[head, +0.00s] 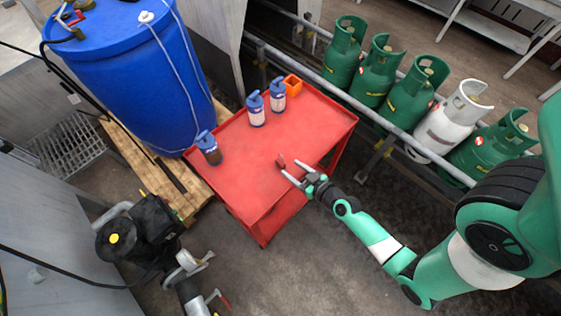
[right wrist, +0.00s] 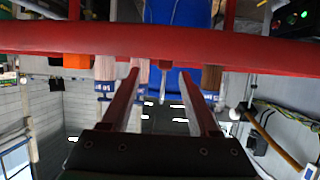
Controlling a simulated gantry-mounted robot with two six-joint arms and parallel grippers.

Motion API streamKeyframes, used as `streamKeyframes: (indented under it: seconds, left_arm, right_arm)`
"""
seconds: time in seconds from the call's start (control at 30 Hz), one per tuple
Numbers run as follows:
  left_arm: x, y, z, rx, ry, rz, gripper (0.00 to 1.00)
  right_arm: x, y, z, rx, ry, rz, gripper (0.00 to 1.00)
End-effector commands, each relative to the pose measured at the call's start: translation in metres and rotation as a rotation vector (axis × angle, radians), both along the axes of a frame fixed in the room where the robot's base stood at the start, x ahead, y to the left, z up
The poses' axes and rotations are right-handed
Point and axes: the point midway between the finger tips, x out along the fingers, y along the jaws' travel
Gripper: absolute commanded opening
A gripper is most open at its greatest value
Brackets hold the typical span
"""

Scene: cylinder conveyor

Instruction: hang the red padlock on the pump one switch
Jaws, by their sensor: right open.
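The red padlock (head: 281,160) stands on the red cart top, right of its middle, at the tips of my right gripper (head: 289,167). The right gripper is open, low over the cart, with its two fingers pointing at the padlock. In the right wrist view, which looks upside down, the padlock's small red body (right wrist: 163,67) and thin metal shackle show between the open fingers (right wrist: 161,75), apart from both. I cannot make out a pump one switch for certain. A dark box with green and red lights (right wrist: 292,18) shows in the right wrist view. My left gripper is out of view.
The red cart (head: 250,180) carries several blue-capped bottles (head: 256,110) and an orange box (head: 292,85) along its far and left sides. A blue drum (head: 130,75) stands left, a black pump motor (head: 135,235) lower left, and gas cylinders (head: 405,95) behind a rail.

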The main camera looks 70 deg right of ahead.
Motion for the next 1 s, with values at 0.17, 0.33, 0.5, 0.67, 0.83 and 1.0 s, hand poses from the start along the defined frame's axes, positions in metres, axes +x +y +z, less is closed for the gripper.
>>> streamKeyframes:
  seconds: [0.17, 0.33, 0.5, 0.67, 0.83, 1.0]
  left_arm:
    - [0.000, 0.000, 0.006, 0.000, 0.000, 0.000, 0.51]
    - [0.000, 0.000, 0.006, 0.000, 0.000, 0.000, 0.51]
    - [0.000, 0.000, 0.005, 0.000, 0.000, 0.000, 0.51]
    - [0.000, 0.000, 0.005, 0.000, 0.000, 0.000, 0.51]
    - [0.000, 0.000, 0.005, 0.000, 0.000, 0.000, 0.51]
    - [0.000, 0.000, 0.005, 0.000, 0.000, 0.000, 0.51]
  right_arm:
    - [0.011, -0.002, -0.004, 0.000, 0.001, 0.004, 0.61]
    - [0.034, -0.009, -0.018, 0.000, -0.001, 0.001, 0.61]
    - [0.045, -0.014, -0.024, 0.000, 0.000, 0.001, 0.61]
    - [0.045, -0.014, -0.024, 0.000, 0.000, 0.001, 0.61]
    - [0.045, -0.014, -0.023, 0.000, 0.000, 0.001, 0.32]
    - [0.044, -0.014, -0.023, 0.000, 0.000, 0.001, 0.02]
